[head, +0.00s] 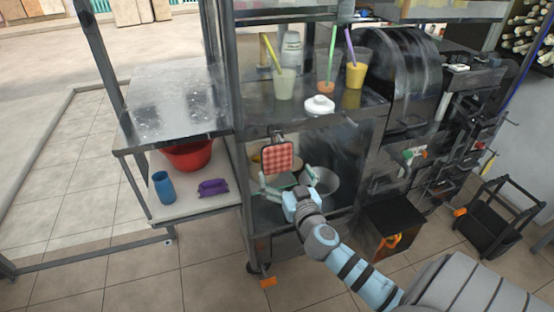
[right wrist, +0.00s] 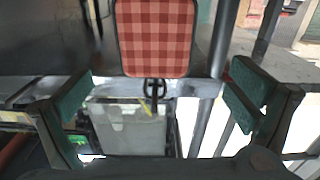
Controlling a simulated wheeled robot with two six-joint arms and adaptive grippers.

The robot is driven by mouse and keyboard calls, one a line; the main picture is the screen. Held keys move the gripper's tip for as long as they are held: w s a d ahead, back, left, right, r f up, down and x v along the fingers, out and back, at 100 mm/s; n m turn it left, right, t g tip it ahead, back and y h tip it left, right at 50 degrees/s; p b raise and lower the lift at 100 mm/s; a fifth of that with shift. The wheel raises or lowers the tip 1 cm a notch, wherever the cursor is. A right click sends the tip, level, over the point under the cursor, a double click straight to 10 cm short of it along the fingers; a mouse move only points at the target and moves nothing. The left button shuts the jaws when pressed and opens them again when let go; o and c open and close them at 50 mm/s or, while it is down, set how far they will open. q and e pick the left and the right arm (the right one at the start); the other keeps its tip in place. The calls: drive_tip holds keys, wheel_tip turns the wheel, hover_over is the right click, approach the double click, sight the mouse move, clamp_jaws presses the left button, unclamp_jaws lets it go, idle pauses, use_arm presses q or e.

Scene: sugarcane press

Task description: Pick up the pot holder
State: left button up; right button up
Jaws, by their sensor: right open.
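The pot holder (head: 277,158) is a red and white checked square with a dark edge. It hangs upright at the front of the metal stall, just below the counter's edge. In the right wrist view the pot holder (right wrist: 156,36) is at the top centre, beyond the fingers. My right gripper (head: 286,183) is open and empty, just below the pot holder in the head view. Its two green-padded fingers (right wrist: 160,95) are spread wide in the right wrist view, and I see no contact with the pot holder. My left gripper is not in view.
Cups with straws (head: 284,84) and a white lidded bowl (head: 319,105) stand on the counter above. A metal pot (head: 325,183) sits on the shelf behind my gripper. A red bowl (head: 188,155), blue cup (head: 164,188) and purple item (head: 213,187) are on the left shelf.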

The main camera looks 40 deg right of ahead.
sight(279, 158)
drive_tip(key=x, duration=0.9)
drive_tip(key=shift+d+f, duration=0.35)
drive_tip(key=shift+s, duration=0.15)
drive_tip(key=c, duration=1.2)
drive_tip(key=shift+r, duration=0.15)
